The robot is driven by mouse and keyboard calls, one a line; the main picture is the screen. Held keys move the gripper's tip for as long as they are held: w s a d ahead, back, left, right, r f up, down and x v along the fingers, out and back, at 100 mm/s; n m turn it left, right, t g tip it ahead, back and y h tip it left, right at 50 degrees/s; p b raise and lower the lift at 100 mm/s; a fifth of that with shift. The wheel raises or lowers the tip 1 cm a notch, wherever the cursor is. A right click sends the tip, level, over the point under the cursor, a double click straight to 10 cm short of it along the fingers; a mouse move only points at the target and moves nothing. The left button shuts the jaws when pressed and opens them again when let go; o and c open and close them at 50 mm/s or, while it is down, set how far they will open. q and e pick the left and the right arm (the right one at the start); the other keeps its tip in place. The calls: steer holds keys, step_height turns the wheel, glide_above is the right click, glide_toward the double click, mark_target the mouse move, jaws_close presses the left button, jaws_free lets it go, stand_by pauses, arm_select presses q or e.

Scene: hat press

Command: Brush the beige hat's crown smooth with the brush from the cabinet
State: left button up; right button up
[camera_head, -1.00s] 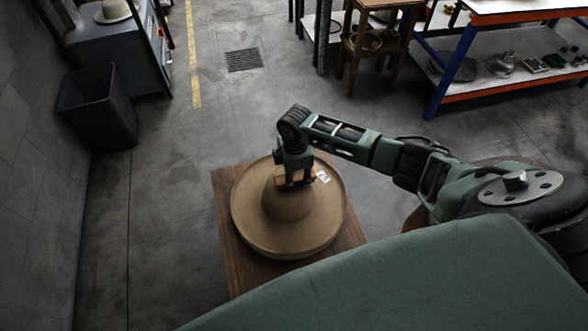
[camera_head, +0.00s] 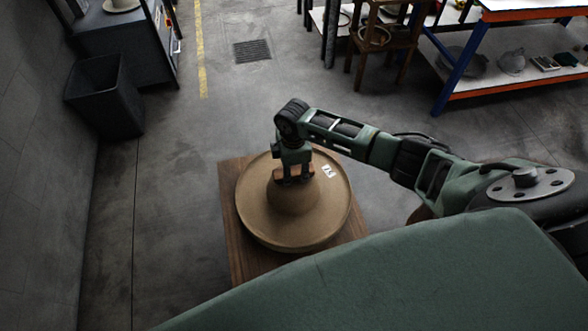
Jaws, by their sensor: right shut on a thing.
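The beige hat (camera_head: 293,204) sits crown up on a square wooden stand (camera_head: 238,262), its wide brim upturned at the edge. A small white tag (camera_head: 328,171) with dark marks lies on the brim, right of the crown. My right gripper (camera_head: 293,180) points down over the crown and is shut on the brush (camera_head: 284,172), a small brown wooden piece mostly hidden by the fingers. The brush is at the top of the crown; I cannot tell whether its bristles touch the felt. My left gripper is not in view.
A dark bin (camera_head: 106,97) stands at the left wall beside a grey cabinet-like machine (camera_head: 124,40). A wooden stool (camera_head: 380,38) and a shelved workbench (camera_head: 490,76) stand at the back right. The floor around the stand's left and far sides is clear.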

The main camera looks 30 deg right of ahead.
steer(key=shift+r+p, duration=2.2)
steer(key=shift+r, duration=1.55)
